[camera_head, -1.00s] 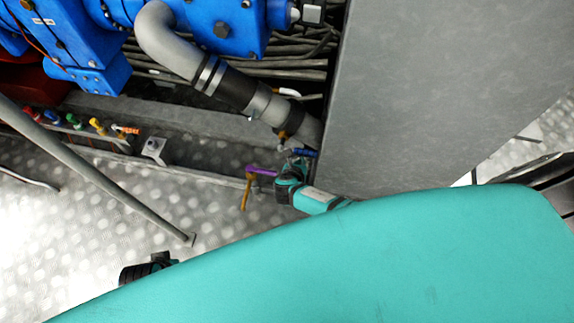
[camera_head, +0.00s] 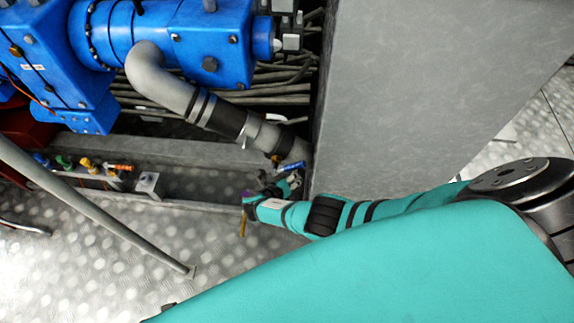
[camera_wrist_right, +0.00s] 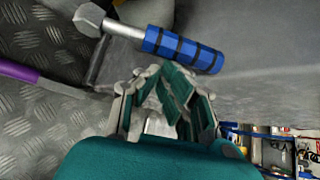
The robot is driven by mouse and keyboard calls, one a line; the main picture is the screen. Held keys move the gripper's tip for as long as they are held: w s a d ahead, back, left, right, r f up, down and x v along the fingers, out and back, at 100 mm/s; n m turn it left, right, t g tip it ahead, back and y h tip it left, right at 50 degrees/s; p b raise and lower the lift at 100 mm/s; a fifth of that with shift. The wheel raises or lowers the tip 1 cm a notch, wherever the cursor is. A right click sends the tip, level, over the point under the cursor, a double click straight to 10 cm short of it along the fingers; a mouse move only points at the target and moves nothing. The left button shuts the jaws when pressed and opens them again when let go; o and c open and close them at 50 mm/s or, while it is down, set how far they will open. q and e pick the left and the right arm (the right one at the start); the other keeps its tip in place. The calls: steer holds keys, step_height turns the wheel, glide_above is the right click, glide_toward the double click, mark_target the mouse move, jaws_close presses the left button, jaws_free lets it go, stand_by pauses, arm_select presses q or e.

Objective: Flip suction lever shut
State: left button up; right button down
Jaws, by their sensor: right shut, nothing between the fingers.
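A blue-handled lever (camera_head: 291,167) sits by the grey box's lower left corner; in the right wrist view its blue ribbed grip (camera_wrist_right: 183,50) points right from a metal stem. A purple lever (camera_wrist_right: 18,72) shows at left there; in the head view it is mostly hidden behind my arm. An orange-brown lever (camera_head: 242,226) hangs below it. No label shows which one is the suction lever. My right gripper (camera_head: 286,184) is shut and empty just below the blue handle. In the wrist view its fingers (camera_wrist_right: 170,92) are below the blue grip, apparently apart from it. My left gripper is not in view.
A large grey box (camera_head: 410,100) stands right of the levers. A grey pipe with a black sleeve (camera_head: 228,117) comes down above them from blue machinery (camera_head: 180,40). Small coloured valve handles (camera_head: 88,165) line the left. A slanted rail (camera_head: 95,210) crosses open tread-plate floor.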

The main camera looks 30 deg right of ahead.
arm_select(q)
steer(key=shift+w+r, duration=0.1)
arm_select(e)
steer(key=shift+w+a+r+n+h, duration=0.15)
steer(key=shift+w+r+n+h, duration=0.15)
steer(key=shift+r+h, duration=0.1)
steer(key=shift+a+r, duration=0.15)
steer(key=shift+r, duration=0.15)
steer(key=shift+a+r, duration=0.1)
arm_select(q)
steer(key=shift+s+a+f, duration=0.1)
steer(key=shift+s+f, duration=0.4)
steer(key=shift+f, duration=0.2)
arm_select(e)
steer(key=shift+w+a+r, duration=0.2)
steer(key=shift+a+r, duration=0.05)
steer(key=shift+r, duration=0.05)
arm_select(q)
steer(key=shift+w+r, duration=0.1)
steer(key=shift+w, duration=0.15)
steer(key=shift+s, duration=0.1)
arm_select(e)
steer(key=v, duration=1.2)
steer(key=shift+s+d, duration=0.1)
